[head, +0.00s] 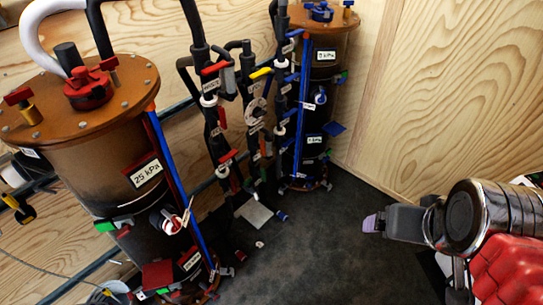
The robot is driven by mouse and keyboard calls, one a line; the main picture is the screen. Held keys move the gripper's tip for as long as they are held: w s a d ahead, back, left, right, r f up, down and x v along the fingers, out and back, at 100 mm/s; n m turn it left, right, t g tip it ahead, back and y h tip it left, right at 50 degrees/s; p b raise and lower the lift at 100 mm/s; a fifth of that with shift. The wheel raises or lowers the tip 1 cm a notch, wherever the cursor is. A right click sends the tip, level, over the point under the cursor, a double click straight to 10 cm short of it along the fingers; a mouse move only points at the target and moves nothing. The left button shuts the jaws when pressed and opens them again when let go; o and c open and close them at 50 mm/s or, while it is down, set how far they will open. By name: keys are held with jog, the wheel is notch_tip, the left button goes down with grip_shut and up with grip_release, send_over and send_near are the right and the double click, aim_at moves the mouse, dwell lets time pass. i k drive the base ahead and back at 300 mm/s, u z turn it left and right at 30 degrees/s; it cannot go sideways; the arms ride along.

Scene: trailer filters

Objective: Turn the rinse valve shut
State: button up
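Several small valves with coloured handles sit on the black pipes between two filter tanks. They include a red-handled valve (215,68), a yellow-handled valve (261,73) and a lower red-handled valve (228,156). Their tags are too small to read, so I cannot tell which is the rinse valve. My gripper (372,223) shows at the right as a grey end with a pale purple tip. It points left and is well apart from the pipes. It is seen side-on, and the gap between its fingers does not show.
A large brown-lidded tank (95,160) marked 25 kPa stands at the left. A second dark tank (322,105) stands at the back against plywood walls (455,90). The dark floor (320,245) is mostly clear, with a pale flat piece (256,213) near the pipes.

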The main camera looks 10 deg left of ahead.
aim_at(261, 146)
jog(key=u, duration=0.9)
jog(key=i, duration=0.95)
jog(key=z, duration=0.2)
jog(key=k, duration=0.55)
jog(key=u, duration=1.95)
